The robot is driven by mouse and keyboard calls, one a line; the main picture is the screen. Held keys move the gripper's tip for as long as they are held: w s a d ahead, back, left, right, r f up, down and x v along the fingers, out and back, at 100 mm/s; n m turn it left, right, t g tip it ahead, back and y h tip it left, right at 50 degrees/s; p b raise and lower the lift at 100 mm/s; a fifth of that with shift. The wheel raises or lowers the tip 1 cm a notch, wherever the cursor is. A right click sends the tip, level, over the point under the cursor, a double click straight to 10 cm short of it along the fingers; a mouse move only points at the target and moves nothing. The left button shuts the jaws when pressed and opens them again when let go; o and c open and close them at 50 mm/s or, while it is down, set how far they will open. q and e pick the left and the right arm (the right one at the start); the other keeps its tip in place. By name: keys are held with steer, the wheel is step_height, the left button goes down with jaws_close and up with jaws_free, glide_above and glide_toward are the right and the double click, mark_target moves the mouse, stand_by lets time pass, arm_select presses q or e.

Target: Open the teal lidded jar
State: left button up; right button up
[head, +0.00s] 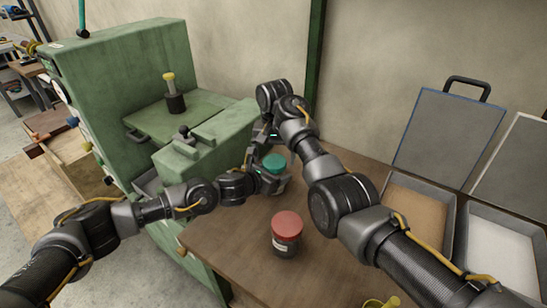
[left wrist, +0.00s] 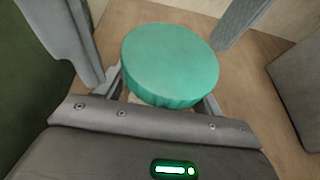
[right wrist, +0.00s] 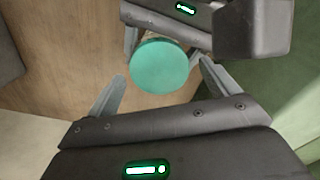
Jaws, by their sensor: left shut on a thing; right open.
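The teal lidded jar stands on the wooden table; its teal lid (head: 273,162) shows in the head view. The lid fills the middle of the left wrist view (left wrist: 170,62) and shows in the right wrist view (right wrist: 160,66). My left gripper (head: 270,180) is shut on the jar's body, its fingers passing below the lid. The jar's body is mostly hidden by the lid and that gripper. My right gripper (right wrist: 162,72) is open above the jar, its fingers on either side of the lid with gaps showing.
A jar with a red lid (head: 287,224) stands nearer on the table. A green machine (head: 115,75) is at the left. Open cases with a tan tray (head: 418,215) and a white tray (head: 495,245) lie at the right. A yellow object (head: 381,302) sits at the front edge.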

step_height(320, 180, up, 4)
steer(key=shift+f, duration=0.2)
steer(key=r, duration=0.3)
steer(key=shift+w+a, duration=0.1)
steer(key=shift+w, duration=0.25)
steer(key=shift+c, duration=0.5)
steer(key=shift+s+r, duration=0.2)
steer(key=shift+r, duration=0.25)
steer(key=shift+s+f+m, duration=0.2)
steer(key=shift+f+m, duration=0.05)
steer(key=shift+m, duration=0.15)
steer(key=shift+f, duration=4)
